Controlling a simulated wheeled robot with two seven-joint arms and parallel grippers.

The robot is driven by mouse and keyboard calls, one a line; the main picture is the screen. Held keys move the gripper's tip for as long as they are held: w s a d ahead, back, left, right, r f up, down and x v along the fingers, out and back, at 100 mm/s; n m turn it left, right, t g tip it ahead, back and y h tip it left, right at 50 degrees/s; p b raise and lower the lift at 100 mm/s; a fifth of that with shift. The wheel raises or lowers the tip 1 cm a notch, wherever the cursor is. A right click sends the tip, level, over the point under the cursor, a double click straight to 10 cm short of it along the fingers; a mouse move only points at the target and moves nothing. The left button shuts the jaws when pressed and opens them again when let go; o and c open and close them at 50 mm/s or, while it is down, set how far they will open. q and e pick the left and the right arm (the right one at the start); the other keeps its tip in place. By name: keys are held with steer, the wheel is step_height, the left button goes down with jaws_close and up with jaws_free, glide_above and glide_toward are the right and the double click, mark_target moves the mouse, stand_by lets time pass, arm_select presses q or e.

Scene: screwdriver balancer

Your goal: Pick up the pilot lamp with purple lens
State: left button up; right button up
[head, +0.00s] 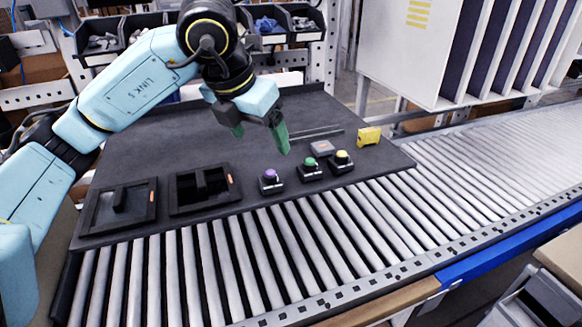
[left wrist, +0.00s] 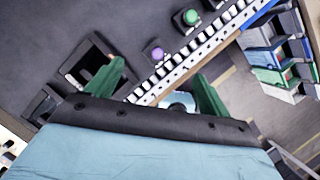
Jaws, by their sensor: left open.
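The pilot lamp with purple lens (head: 270,180) stands on the dark mat (head: 135,162) near its front edge, left of a green-lens lamp (head: 309,169) and a yellow-lens lamp (head: 341,161). My left gripper (head: 260,138) is open and empty above the mat, behind the purple lamp and apart from it. In the left wrist view the purple lamp (left wrist: 157,54) shows beyond the gap between the green fingers (left wrist: 160,85), with the green-lens lamp (left wrist: 188,19) farther up. My right gripper is in neither view.
Two black trays (head: 121,206) (head: 205,189) lie left of the lamps. A yellow block (head: 368,136), a small grey box (head: 321,148) and thin rods (head: 308,133) lie behind and right. A roller conveyor (head: 300,240) runs along the front. Bins (head: 305,22) stand at the back.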

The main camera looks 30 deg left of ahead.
mark_target(269, 172)
arm_select(q)
steer(key=f, duration=0.6)
steer(key=shift+w, duration=0.4)
steer(key=shift+x, duration=0.9)
steer(key=x, duration=0.3)
steer(key=shift+w+f, duration=0.25)
steer(key=shift+f, duration=0.25)
steer(key=shift+w, duration=0.1)
steer(key=shift+c, duration=0.5)
steer(key=c, duration=1)
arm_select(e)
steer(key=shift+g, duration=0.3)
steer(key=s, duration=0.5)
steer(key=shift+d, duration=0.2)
arm_select(q)
steer(key=shift+r, duration=0.1)
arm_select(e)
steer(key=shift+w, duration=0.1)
